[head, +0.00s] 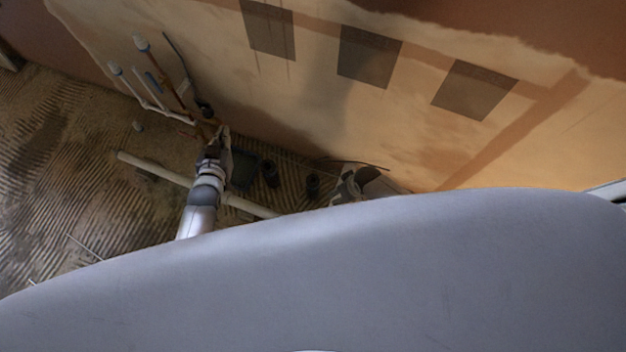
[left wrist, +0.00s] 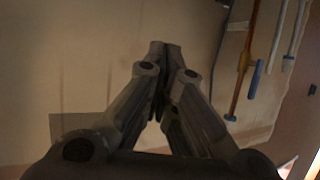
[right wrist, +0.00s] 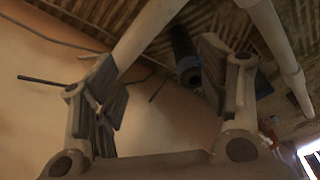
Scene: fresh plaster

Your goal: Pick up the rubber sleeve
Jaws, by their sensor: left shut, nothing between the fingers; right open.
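Two short dark cylinders (head: 270,172) (head: 313,184) stand on the floor near the wall in the head view; I cannot tell which is the rubber sleeve. In the right wrist view one dark cylinder (right wrist: 185,56) shows between the fingers, close to the right-hand finger; I see no clear contact. My right gripper (right wrist: 160,75) is open; in the head view it (head: 350,182) is partly hidden behind my own grey body. My left gripper (head: 221,132) is shut and empty near the wall pipes; its fingertips (left wrist: 165,48) meet in the left wrist view.
A long pale pipe (head: 150,168) crosses the ribbed floor (head: 60,150) behind my left arm. Copper and white pipes (head: 167,82) rise along the plastered wall (head: 330,110). A dark flat item (head: 244,170) lies beside the left cylinder. A thin dark rod (right wrist: 45,81) shows near the right gripper.

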